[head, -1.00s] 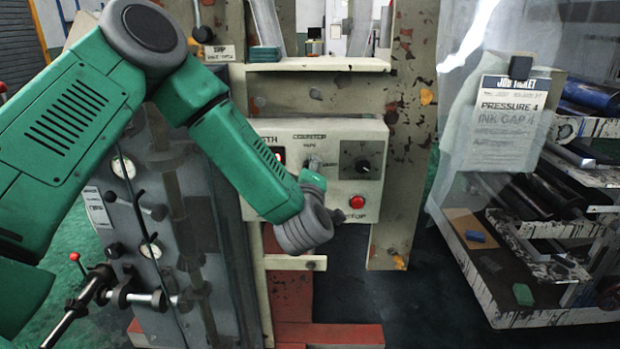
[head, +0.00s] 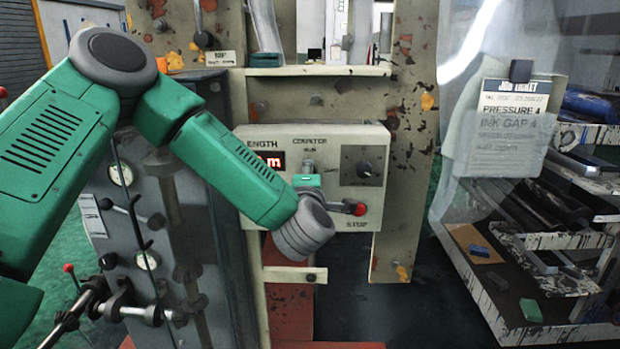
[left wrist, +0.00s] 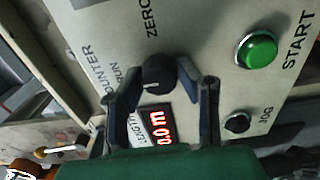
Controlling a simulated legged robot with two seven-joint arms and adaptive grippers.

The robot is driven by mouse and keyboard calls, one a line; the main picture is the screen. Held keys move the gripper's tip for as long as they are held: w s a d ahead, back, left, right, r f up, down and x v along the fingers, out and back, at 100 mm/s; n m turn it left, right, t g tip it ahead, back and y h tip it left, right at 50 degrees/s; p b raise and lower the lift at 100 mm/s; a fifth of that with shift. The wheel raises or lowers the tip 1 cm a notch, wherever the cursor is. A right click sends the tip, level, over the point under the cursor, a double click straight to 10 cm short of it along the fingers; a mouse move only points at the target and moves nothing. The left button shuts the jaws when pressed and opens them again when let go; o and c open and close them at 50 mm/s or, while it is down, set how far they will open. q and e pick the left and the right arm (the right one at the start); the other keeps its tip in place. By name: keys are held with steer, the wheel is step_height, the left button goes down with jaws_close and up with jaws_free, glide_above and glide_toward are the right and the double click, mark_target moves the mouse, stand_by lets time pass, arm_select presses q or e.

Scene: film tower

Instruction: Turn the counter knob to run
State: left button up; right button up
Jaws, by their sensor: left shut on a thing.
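The counter panel (head: 345,140) is a cream box with lettering and a red-lit length display (head: 270,160). In the left wrist view, the dark round counter knob (left wrist: 157,73) sits between my left gripper's (left wrist: 158,82) two fingers, which are shut on it. RUN is printed beside the knob, and ZERO stands above it in that view. I cannot clearly read the knob's pointer. In the head view, my left gripper (head: 308,170) is at the panel below the words COUNTER and RUN, and its wrist hides part of the panel. My right gripper is out of view.
The wrist view shows a green START button (left wrist: 257,50) and a dark JOG button (left wrist: 237,122). A shelf rack (head: 490,290) stands at the right.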

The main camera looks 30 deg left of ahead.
arm_select(q)
steer(key=shift+s+f, duration=0.15)
steer(key=shift+f, duration=0.25)
steer(key=o, duration=1)
steer(key=shift+o, duration=0.6)
steer(key=shift+a+r, duration=0.15)
steer(key=v, duration=1.2)
steer(key=shift+a, duration=0.1)
